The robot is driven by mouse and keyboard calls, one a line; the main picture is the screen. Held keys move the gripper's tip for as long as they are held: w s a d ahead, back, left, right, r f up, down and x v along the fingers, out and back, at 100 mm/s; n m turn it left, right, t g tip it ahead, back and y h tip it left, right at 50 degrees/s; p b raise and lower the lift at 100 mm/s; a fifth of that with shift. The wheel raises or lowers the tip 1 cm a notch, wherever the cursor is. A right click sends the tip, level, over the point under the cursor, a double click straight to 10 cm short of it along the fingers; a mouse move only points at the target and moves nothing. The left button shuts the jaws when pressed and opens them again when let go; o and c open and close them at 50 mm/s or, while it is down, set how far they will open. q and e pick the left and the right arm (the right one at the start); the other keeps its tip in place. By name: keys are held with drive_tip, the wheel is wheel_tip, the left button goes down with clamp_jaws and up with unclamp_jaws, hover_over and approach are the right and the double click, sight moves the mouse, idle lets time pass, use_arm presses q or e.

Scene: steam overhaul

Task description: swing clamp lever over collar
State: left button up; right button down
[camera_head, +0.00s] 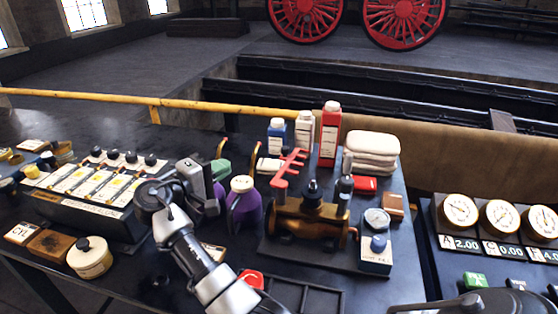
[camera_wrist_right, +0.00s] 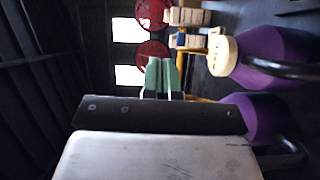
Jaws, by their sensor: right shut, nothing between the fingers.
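A red lever-like part (camera_head: 287,175) stands tilted at the left of a bronze valve body (camera_head: 310,217), which sits in a dark fixture on the bench. A dark knob (camera_head: 313,193) tops the valve, and a dark upright post (camera_head: 344,190) stands at its right. I cannot tell for sure which part is the clamp lever or the collar. In the right wrist view the fingertips (camera_wrist_right: 161,76) point away over the bench. My left gripper is out of view.
A purple bottle (camera_head: 243,210) with a cream cap stands between my right gripper and the valve; another is partly hidden. Tall red (camera_head: 329,135) and white (camera_head: 304,131) bottles stand behind. A blue-based gauge (camera_head: 376,246) is at the right. A dark divided tray (camera_head: 318,292) lies in front.

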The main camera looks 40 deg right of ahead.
sight(288, 162)
use_arm(q)
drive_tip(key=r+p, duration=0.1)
drive_tip(key=p, duration=0.1)
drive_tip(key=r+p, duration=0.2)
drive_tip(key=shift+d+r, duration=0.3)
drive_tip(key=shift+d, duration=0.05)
use_arm(e)
drive_tip(key=s+x, duration=0.3)
drive_tip(key=x, duration=1)
drive_tip(key=shift+d+f, duration=0.4)
drive_tip(key=shift+d, duration=0.1)
drive_tip(key=shift+w, duration=0.15)
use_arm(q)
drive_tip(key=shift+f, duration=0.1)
